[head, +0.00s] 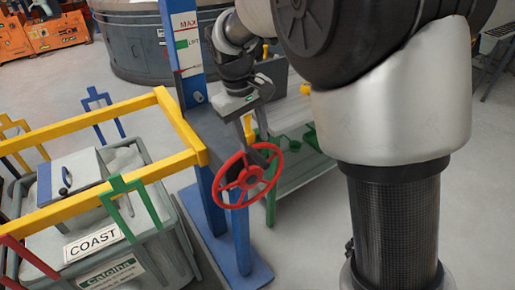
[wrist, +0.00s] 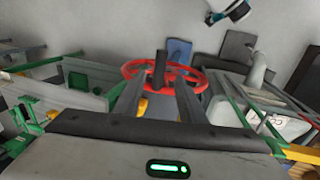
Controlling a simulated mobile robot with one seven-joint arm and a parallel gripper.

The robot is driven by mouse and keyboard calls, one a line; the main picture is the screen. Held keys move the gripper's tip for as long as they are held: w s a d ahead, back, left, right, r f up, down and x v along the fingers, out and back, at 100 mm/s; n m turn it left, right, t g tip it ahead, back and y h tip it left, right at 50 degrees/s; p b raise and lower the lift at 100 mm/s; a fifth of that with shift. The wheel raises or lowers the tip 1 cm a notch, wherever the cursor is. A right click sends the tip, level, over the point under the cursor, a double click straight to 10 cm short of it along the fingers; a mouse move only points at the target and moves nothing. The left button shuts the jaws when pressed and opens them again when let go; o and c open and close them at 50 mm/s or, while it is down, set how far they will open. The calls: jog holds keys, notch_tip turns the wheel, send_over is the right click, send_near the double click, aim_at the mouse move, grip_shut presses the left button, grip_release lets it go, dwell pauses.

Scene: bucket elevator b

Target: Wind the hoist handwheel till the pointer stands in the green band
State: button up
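The red handwheel (head: 247,185) is on the blue post (head: 186,80), facing the front. My gripper (head: 262,150) is at the wheel's upper right rim, pointing down at it. In the wrist view the wheel (wrist: 135,67) lies ahead of my gripper (wrist: 160,90); its fingers are spread apart, with a dark upright peg (wrist: 160,68) seen between them. I cannot tell whether the fingers touch the wheel. The white scale plate (head: 186,58) on the post bears a green band (head: 182,44), red MAX lettering above it and a red line lower down. I cannot clearly make out the pointer.
A yellow rail frame (head: 100,118) and a grey bin labelled COAST (head: 93,243) stand left of the post. A green-framed bench (head: 300,165) is behind the wheel. A large grey tank (head: 140,45) stands at the back. The floor at lower right is clear.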

aim_at(258, 156)
jog(key=f, duration=0.4)
jog(key=d+f, duration=0.1)
jog(key=f, duration=0.1)
jog(key=shift+w+f, duration=0.1)
jog(key=shift+w, duration=0.3)
jog(key=shift+c, duration=0.2)
grip_shut()
